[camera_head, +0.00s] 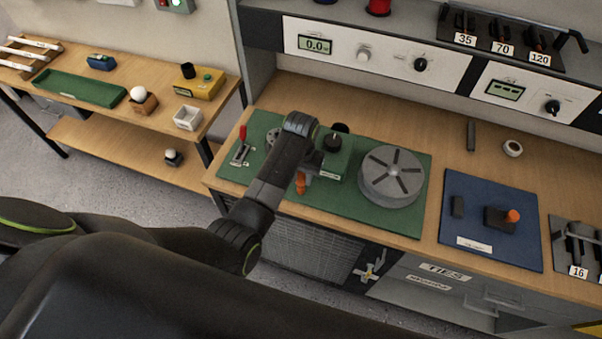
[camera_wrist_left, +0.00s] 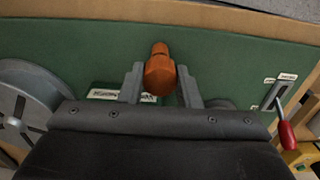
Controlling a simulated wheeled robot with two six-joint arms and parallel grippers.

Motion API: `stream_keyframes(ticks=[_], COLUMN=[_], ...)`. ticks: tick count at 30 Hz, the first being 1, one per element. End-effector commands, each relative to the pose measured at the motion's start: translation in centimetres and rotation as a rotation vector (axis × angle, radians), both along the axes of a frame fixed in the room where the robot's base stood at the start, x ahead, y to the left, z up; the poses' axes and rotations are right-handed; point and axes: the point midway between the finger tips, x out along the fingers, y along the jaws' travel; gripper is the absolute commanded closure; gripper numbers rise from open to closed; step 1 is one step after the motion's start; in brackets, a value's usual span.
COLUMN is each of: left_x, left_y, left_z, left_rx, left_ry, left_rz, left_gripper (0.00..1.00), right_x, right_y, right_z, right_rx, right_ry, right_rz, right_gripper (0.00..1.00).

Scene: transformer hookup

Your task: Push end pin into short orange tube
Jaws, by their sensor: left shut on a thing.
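My left gripper (camera_head: 306,174) reaches in over the green mat and is shut on an orange piece (camera_head: 300,187). In the left wrist view the orange piece (camera_wrist_left: 160,74) is between the two grey fingers, with a wide rounded part near me and a narrower end pointing away. I cannot tell whether this is the short orange tube or what is inside it. A second orange piece (camera_head: 512,215) stands on a dark block on the blue mat at the right. No separate end pin can be made out. My right gripper is not in view.
The green mat (camera_head: 395,222) bears a round grey slotted drum (camera_head: 391,176) and a red-handled lever (camera_head: 241,141). The blue mat (camera_head: 470,205) also carries a small dark block (camera_head: 457,206). A white roll (camera_head: 512,148) lies on the bench behind. A side table stands left.

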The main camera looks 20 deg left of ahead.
Motion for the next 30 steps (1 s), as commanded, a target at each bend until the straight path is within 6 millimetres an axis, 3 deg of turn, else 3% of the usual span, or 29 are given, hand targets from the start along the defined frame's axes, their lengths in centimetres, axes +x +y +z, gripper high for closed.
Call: stream_keyframes(ticks=[21, 22, 27, 30], left_x=[0.0, 0.0, 0.0, 0.0], left_y=[0.0, 0.0, 0.0, 0.0], left_z=[-1.3, -1.3, -1.3, -1.3], left_rx=[0.000, 0.000, 0.000, 0.000], left_ry=[-0.001, -0.001, 0.000, 0.000], left_rz=[0.000, 0.000, 0.000, 0.000], left_gripper=[0.99, 0.66, 0.45, 0.45], right_x=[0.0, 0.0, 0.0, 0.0], right_y=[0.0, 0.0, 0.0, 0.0], right_z=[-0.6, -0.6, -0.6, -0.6], right_rx=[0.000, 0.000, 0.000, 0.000], right_ry=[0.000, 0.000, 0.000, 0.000], right_rz=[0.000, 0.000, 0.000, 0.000], right_gripper=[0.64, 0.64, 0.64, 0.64])
